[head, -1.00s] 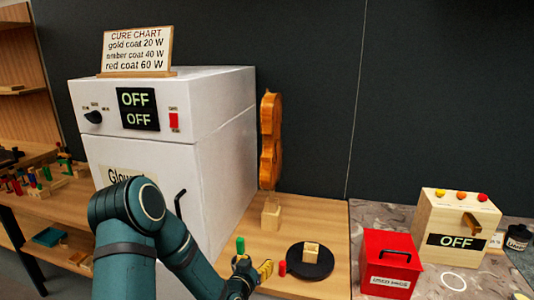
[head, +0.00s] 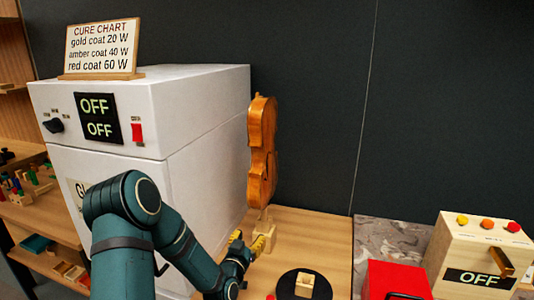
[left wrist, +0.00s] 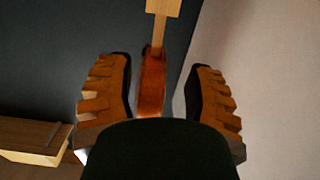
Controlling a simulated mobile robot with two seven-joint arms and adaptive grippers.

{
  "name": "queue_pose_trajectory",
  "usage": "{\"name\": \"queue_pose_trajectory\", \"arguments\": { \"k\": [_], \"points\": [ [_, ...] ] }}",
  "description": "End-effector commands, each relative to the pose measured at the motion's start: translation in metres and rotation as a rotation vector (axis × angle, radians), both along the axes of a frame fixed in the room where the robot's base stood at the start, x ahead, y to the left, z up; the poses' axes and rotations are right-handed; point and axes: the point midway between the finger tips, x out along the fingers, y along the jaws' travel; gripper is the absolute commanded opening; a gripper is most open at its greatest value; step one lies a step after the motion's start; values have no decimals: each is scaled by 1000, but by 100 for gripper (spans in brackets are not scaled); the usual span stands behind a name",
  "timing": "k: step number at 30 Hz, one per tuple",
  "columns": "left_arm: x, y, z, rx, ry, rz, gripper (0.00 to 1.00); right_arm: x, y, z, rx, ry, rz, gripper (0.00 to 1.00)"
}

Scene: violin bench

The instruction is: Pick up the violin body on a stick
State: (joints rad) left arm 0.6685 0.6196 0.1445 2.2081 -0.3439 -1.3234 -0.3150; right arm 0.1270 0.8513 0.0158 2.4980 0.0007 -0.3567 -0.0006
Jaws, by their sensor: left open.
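The violin body (head: 262,150) is orange-brown and stands upright on a thin stick (head: 265,214) beside the white oven. The stick's pale wooden block (head: 270,240) is partly hidden behind my left gripper (head: 251,242). My left gripper is open, low beside the block and below the violin body. In the left wrist view, the violin body (left wrist: 152,85) shows edge-on in the gap between the two fingers of the gripper (left wrist: 160,98), with the stick (left wrist: 158,32) and block above it in the picture. I see no finger touching it. My right gripper is not in view.
The white oven (head: 205,150) stands close on the left, with a cure chart (head: 101,46) on top. A black disc (head: 288,288) with a small wooden block lies in front. A red box (head: 395,280) and a wooden control box (head: 455,245) are at the right.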

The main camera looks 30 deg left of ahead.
Motion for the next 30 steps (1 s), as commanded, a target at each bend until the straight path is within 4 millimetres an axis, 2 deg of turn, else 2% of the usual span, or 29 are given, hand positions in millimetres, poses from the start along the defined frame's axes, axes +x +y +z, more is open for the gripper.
{"name": "queue_pose_trajectory", "arguments": {
  "k": [4, 12, 22, 30],
  "points": [
    [18, 3, 0, -1, -2, -1, 53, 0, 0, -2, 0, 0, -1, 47],
    [66, 15, 0, -1, -2, -1, 53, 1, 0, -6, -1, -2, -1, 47],
    [90, 21, 1, -1, -1, 0, 53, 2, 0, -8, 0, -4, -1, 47],
    [126, 28, 2, -2, -1, -1, 53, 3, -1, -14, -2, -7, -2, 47]
  ]
}}
